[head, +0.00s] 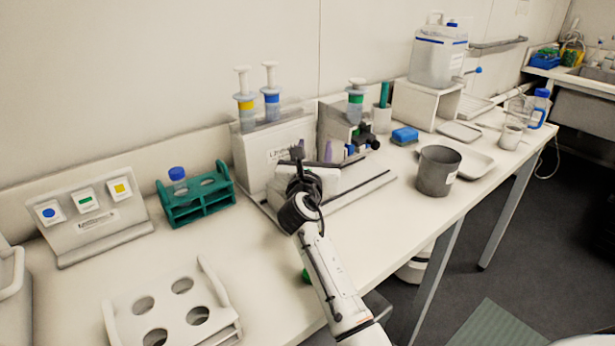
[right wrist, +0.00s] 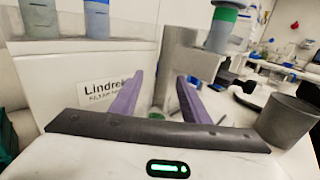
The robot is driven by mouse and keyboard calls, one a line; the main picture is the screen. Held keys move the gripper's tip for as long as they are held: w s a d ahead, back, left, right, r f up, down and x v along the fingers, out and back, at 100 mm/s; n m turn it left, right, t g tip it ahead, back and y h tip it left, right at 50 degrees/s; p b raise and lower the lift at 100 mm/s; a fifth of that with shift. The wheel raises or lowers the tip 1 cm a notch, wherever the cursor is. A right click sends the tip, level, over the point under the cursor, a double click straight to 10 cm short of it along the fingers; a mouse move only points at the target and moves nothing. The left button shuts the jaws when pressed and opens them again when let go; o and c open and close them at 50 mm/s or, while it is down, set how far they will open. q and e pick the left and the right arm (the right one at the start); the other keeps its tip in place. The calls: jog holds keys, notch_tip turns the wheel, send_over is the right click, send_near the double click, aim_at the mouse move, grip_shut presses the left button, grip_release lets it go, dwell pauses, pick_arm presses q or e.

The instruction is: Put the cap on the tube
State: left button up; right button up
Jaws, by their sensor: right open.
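A tube with a blue screw top (head: 177,174) stands upright in the teal rack (head: 200,208) on the left part of the bench. A small green object (head: 305,276) lies near the bench's front edge, partly hidden behind my right forearm; I cannot tell whether it is a cap. My right gripper (head: 312,151) is in front of the white syringe holder, right of the teal rack and apart from it. In the right wrist view its two purple fingers (right wrist: 160,78) are spread, with nothing held between them. My left gripper is not in view.
The white syringe holder (head: 246,157) stands at the wall. A grey cup (head: 438,170) stands to the right of my arm. A white rack with holes (head: 208,302) is at front left, and a stand with coloured labels (head: 92,222) is behind it.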

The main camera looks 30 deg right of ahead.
jog(key=shift+x, duration=0.85)
jog(key=shift+s+r, duration=0.1)
grip_shut()
